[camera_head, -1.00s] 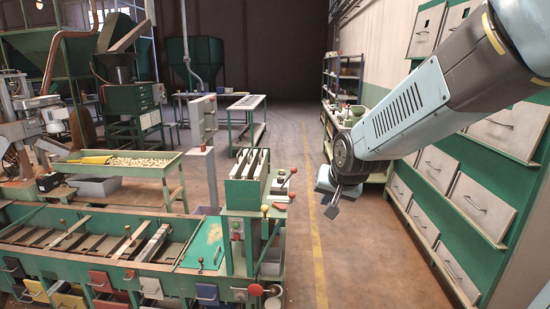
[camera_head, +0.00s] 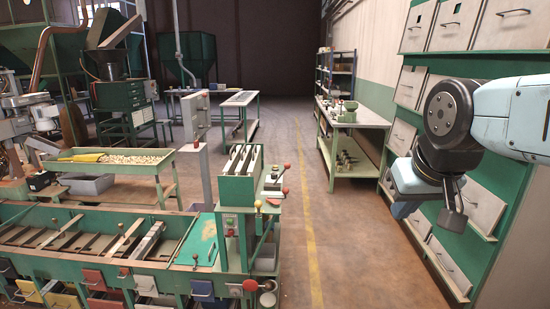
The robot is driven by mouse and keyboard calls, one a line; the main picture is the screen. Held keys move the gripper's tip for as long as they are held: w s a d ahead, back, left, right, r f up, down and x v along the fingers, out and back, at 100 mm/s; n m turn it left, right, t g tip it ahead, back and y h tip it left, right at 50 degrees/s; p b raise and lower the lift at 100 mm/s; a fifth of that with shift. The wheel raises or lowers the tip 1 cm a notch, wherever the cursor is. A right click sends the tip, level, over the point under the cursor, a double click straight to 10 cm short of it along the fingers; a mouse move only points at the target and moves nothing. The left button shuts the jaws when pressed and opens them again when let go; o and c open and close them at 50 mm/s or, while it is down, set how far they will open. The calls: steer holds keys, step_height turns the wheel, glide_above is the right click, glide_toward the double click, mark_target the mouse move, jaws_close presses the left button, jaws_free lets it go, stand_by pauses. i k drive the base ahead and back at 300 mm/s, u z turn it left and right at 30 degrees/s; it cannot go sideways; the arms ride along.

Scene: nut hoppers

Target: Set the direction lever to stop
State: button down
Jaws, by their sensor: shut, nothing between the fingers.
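Several ball-knob levers sit at the right end of the long green sorting machine (camera_head: 233,222). They include a red knob (camera_head: 287,166), a second red knob (camera_head: 285,190), a yellow knob (camera_head: 258,204) and a lower red knob (camera_head: 250,285). I cannot tell which is the direction lever, and no stop marking is legible. My gripper (camera_head: 451,214) is shut and empty at the right, in front of the green drawer cabinet. It is well apart from all the levers.
The green drawer cabinet (camera_head: 480,240) fills the right side behind my arm. A green workbench (camera_head: 352,150) stands farther back. The floor aisle with a yellow line (camera_head: 311,235) is clear between machine and cabinet. A nut tray table (camera_head: 115,165) is at left.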

mark_target(287, 166)
steer(key=z, duration=0.05)
steer(key=k, duration=0.35)
steer(key=z, duration=0.15)
steer(key=i, duration=1.45)
steer(key=u, duration=0.65)
